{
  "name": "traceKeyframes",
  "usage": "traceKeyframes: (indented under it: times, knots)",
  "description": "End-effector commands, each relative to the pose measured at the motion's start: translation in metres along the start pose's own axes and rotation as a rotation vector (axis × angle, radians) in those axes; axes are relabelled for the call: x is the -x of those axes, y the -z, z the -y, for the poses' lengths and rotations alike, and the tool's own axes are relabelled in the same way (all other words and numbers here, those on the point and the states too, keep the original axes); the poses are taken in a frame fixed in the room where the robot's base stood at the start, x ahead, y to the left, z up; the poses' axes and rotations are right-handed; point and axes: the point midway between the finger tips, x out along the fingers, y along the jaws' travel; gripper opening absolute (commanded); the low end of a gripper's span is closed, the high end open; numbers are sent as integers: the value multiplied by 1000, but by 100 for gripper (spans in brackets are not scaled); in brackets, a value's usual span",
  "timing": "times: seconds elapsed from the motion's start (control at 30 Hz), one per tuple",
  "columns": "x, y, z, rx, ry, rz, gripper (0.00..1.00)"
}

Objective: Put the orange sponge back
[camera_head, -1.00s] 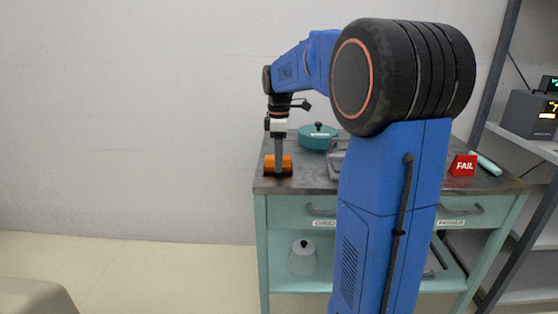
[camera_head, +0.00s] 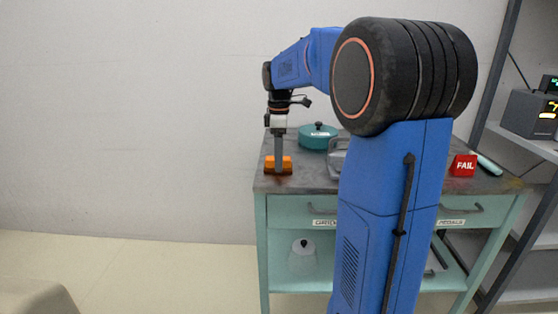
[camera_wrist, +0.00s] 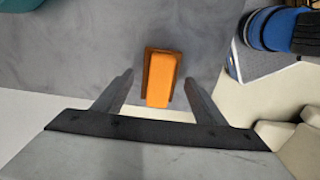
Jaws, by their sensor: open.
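The orange sponge (camera_head: 286,163) lies at the left end of the cart's grey top (camera_head: 318,181). In the wrist view, the sponge (camera_wrist: 161,80) is a long orange block with a darker brown border along its far end and sides. My gripper (camera_head: 279,171) points straight down at the sponge. In the wrist view, my gripper (camera_wrist: 159,77) is open, with one finger on each side of the sponge and a visible gap on both sides. In the head view, my finger hides part of the sponge.
A teal lidded pot (camera_head: 318,137) stands behind the sponge, and a grey tray (camera_head: 337,160) is partly hidden by my arm. A red FAIL block (camera_head: 463,165) sits at the right. A lidded container (camera_head: 303,257) stands on the lower shelf.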

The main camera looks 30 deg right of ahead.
Motion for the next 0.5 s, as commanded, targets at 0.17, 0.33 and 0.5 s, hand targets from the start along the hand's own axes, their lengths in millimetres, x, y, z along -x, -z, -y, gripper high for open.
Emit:
traceKeyframes:
  times: [0.17,0.33,0.5]
  knots:
    - [34,0,-1,0,-4,-1,65]
    - [67,0,-1,0,-4,-1,65]
    - [92,0,0,0,-2,-1,65]
